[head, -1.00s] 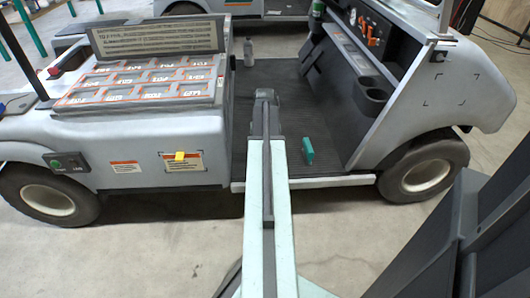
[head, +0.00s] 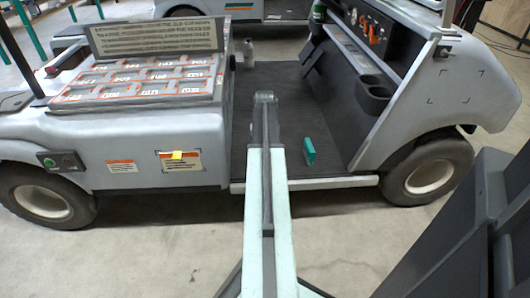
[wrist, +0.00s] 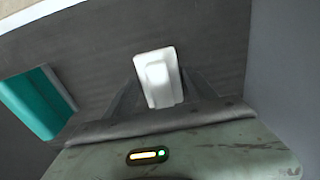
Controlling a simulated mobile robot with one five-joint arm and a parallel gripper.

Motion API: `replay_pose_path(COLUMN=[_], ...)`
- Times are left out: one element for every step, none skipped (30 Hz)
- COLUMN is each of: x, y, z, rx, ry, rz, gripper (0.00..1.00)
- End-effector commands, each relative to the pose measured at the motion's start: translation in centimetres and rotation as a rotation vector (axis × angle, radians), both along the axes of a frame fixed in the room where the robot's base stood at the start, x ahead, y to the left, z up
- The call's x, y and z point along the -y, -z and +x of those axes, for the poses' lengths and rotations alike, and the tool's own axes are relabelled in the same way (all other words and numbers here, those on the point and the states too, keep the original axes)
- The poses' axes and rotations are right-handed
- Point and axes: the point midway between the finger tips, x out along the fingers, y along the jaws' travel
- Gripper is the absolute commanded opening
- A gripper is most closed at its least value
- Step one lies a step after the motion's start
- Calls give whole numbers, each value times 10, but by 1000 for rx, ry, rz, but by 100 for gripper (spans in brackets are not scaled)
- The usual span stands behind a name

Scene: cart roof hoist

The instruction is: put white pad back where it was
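The white pad (wrist: 158,78) is a small block with rounded corners and a raised middle. In the wrist view it sits between the two dark fingers of my gripper (wrist: 160,88). The fingers meet its left and right edges, so my gripper looks shut on it. In the head view my gripper (head: 265,97) is at the far end of my outstretched arm, over the dark floor of the cart (head: 290,82). The pad does not show there, hidden by my arm or too small. Its height above the floor is hard to tell.
A teal box (head: 308,152) stands on the cart floor right of my arm; it is at left in the wrist view (wrist: 38,103). A bottle (head: 249,55) stands farther back. The seat-side body (head: 150,135) and the dashboard (head: 370,75) flank the floor opening.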

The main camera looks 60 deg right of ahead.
Motion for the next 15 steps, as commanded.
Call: replay_pose_path(x=[0, 0, 0, 0, 0, 0, 0, 0, 0, 0, 0, 0, 0, 0, 0], y=[0, 0, 0, 0, 0, 0, 0, 0, -1, -1, -2, -4, -6, -9, -13], z=[0, 0, 0, 0, 0, 0, 0, 0, 0, 0, 0, 0, 0, 0, 0], rx=[0, 0, 0, 0, 0, 0, 0, 0, 0, 0, 0, 0, 0, 0, 0], ry=[0, 0, 0, 0, 0, 0, 1, 1, 1, 1, 1, 1, 1, 1, 1], rz=[0, 0, 0, 0, 0, 0, 0, 0, 0, 0, 0, 0, 0, 0, 0], gripper=[76, 76, 76, 76, 76, 76, 76, 76, 76, 76, 76, 76, 76, 76, 76])
